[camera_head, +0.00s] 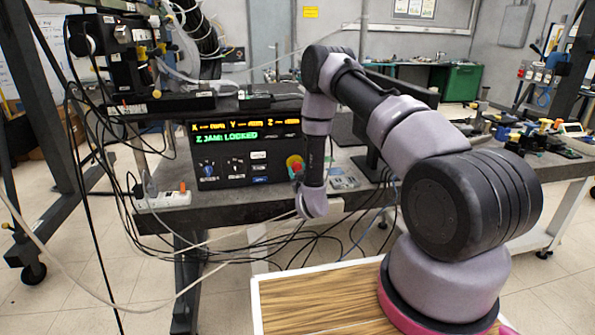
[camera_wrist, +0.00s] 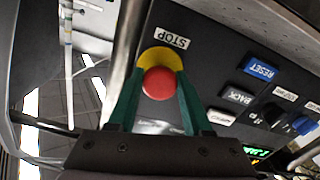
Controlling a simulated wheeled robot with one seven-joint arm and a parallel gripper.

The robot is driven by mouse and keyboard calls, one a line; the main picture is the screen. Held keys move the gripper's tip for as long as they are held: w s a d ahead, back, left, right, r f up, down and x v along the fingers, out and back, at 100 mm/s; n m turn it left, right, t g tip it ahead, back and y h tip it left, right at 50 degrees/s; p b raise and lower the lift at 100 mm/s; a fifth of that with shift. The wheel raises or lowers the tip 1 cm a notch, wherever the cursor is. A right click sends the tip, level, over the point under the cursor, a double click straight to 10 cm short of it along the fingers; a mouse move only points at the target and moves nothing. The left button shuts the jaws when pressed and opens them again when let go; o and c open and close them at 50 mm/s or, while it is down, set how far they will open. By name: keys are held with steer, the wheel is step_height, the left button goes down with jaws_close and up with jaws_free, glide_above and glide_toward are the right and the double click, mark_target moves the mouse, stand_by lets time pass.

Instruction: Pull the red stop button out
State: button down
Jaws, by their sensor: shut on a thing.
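The red stop button (camera_wrist: 159,83) sits on a yellow ring (camera_wrist: 160,58) below the white STOP label (camera_wrist: 172,38) in the wrist view. My gripper (camera_wrist: 157,92) has one green finger on each side of the red cap and is shut on it. I cannot tell how far the button stands out.
The panel's display (camera_head: 232,137) reads "Z JAM: LOCKED" in green. A blue RESET label (camera_wrist: 260,69) and a BACK label (camera_wrist: 237,96) are beside the button in the wrist view. Dark cables (camera_head: 105,160) hang left of the panel. A power strip (camera_head: 163,200) lies on the bench.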

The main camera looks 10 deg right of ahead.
steer(key=shift+c, duration=1.5)
jaws_free()
steer(key=shift+s, duration=0.15)
steer(key=shift+s, duration=0.1)
steer(key=s, duration=1)
steer(key=shift+s, duration=0.3)
